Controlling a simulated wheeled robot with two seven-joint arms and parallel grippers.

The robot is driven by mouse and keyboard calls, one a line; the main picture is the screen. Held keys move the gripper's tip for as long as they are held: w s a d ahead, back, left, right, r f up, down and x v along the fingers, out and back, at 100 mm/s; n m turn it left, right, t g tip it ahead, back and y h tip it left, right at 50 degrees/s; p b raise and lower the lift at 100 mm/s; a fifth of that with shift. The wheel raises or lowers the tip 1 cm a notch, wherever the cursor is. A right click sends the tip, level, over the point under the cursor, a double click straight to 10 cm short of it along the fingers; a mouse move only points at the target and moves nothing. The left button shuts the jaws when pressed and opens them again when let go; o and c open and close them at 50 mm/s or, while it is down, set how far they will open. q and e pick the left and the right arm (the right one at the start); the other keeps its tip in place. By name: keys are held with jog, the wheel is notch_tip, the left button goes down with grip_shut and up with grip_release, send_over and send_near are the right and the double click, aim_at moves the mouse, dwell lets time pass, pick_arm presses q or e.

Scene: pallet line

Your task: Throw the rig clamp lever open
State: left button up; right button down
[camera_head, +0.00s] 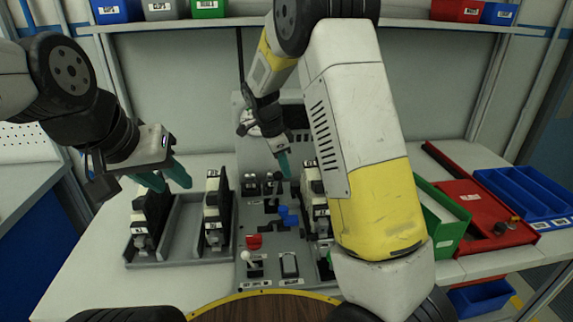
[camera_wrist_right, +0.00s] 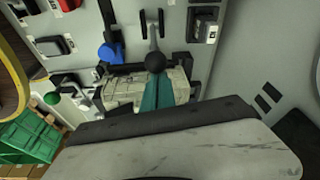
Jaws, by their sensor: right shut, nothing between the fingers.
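The rig panel (camera_head: 262,228) stands in the middle of the table in the head view. In the right wrist view a lever with a black ball knob (camera_wrist_right: 155,62) rises from a forked mount on the panel. I take it for the clamp lever; in the head view I cannot pick it out clearly. My right gripper (camera_head: 284,166) is shut and empty, pointing down over the panel. In the wrist view its teal fingertips (camera_wrist_right: 157,92) appear right by the knob; whether they touch cannot be told. My left gripper (camera_head: 166,178) is open and empty over the left trays.
Grey trays (camera_head: 178,246) with white-and-black units stand left. Green (camera_head: 442,220), red (camera_head: 472,205) and blue bins (camera_head: 525,190) stand right.

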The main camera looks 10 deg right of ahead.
jog(key=a+h, duration=0.6)
jog(key=a, duration=0.3)
jog(key=shift+a+f, duration=0.2)
jog(key=shift+a, duration=0.1)
jog(key=shift+a, duration=0.1)
